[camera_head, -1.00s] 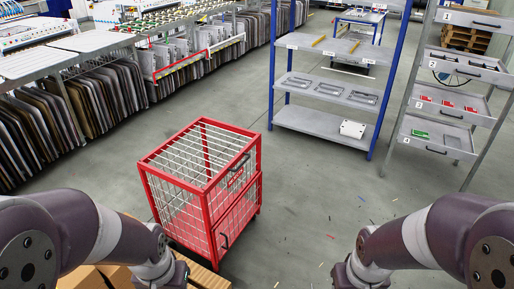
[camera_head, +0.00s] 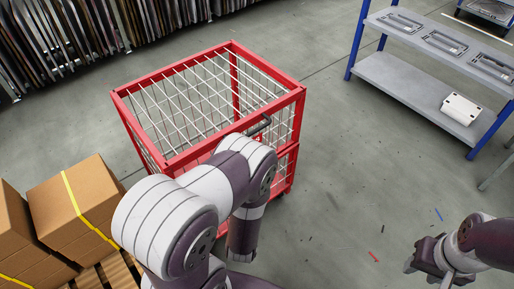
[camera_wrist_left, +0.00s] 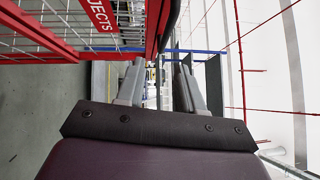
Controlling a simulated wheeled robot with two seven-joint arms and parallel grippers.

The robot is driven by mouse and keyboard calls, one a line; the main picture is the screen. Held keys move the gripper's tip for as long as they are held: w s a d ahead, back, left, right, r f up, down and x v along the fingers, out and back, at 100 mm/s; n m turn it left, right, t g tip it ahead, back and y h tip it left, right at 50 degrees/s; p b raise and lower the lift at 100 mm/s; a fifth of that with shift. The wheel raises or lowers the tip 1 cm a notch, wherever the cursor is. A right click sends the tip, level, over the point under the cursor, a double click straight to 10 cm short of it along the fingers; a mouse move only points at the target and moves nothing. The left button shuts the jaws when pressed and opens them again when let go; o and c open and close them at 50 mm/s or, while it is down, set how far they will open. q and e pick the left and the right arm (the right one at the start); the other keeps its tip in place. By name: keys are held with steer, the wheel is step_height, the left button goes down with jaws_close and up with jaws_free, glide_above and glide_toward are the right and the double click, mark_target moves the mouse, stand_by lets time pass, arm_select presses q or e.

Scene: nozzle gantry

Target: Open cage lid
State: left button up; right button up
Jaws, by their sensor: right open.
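The red cage (camera_head: 205,110) stands on the floor with its wire-mesh lid (camera_head: 190,100) lying flat and closed on top. The left gripper is hidden in the head view. In the left wrist view the left gripper (camera_wrist_left: 160,68) is open, its fingers apart with nothing seen between them, close to the cage's red frame and its lettered sign (camera_wrist_left: 100,14). My right gripper (camera_head: 430,262) is open and empty at the lower right, away from the cage.
Cardboard boxes (camera_head: 75,205) on a wooden pallet (camera_head: 112,272) stand left of the cage. A blue-posted shelf (camera_head: 415,90) holds grey trays and a white box (camera_head: 461,108). Floor between cage and shelf is clear apart from small scraps.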

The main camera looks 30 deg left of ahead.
mark_target(255, 130)
arm_select(q)
steer(key=x, duration=0.4)
steer(key=b+x, duration=0.1)
steer(key=x, duration=0.3)
steer(key=b+x, duration=0.1)
steer(key=x, duration=0.3)
steer(key=shift+s+a+r, duration=0.15)
steer(key=shift+s+r, duration=0.05)
steer(key=shift+r, duration=0.15)
jaws_close()
